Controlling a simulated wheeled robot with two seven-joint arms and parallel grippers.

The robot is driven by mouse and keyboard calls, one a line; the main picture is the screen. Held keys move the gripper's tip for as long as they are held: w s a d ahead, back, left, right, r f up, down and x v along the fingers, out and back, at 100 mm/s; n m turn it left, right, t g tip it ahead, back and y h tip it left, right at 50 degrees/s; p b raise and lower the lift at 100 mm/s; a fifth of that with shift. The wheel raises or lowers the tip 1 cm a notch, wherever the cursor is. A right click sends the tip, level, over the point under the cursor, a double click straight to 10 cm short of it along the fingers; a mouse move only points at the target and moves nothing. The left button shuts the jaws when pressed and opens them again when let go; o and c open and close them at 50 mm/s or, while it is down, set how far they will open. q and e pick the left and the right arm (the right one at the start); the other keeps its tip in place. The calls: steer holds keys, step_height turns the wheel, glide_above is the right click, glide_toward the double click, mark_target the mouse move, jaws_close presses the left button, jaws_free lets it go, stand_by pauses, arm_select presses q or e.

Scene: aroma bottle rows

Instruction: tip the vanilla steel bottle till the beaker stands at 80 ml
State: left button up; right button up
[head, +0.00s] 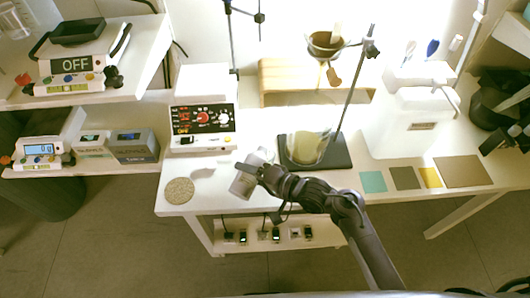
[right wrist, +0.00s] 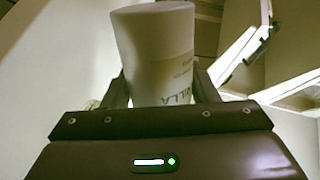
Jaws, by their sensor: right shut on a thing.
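My right gripper (head: 262,172) is shut on a pale steel bottle (head: 243,183) at the front edge of the white table, left of the stand. In the right wrist view the bottle (right wrist: 155,50) sits between the fingers, and its label shows letters ending in "LLA". In the head view the bottle leans slightly; I cannot tell if it touches the table. A glass vessel with yellowish contents, seemingly the beaker (head: 308,148), stands on the dark base of the stand, right of the bottle. Its level marks are too small to read. My left gripper is not in view.
A control box with a red dial (head: 202,119) stands at back left. A round cork mat (head: 179,190) lies front left. Coloured squares (head: 405,178) and a white container (head: 405,125) are right.

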steer(key=shift+w+r+m+p, duration=0.1)
steer(key=shift+r+m+p, duration=0.4)
steer(key=shift+p, duration=1.8)
stand_by(4.4)
steer(key=shift+f, duration=0.1)
steer(key=shift+f+n, duration=0.25)
steer(key=shift+n, duration=0.05)
steer(key=shift+s+a+f+n+t+b, duration=0.1)
steer(key=shift+s+f+n+t+b, duration=0.2)
steer(key=shift+f+n+b, duration=0.45)
steer(key=shift+r, duration=0.1)
steer(key=shift+w, duration=0.1)
steer(key=n, duration=0.1)
steer(key=n+t+b, duration=0.1)
steer(key=f+n+b, duration=0.1)
steer(key=shift+w+d+n, duration=0.25)
steer(key=shift+w+d, duration=0.05)
steer(key=shift+w, duration=0.1)
steer(key=shift+w+n+t+h+b, duration=0.15)
steer(key=shift+n+t+h+b, duration=0.15)
steer(key=shift+n, duration=0.1)
steer(key=shift+w+d+r+n, duration=0.1)
steer(key=shift+r+n, duration=0.05)
steer(key=shift+n, duration=0.15)
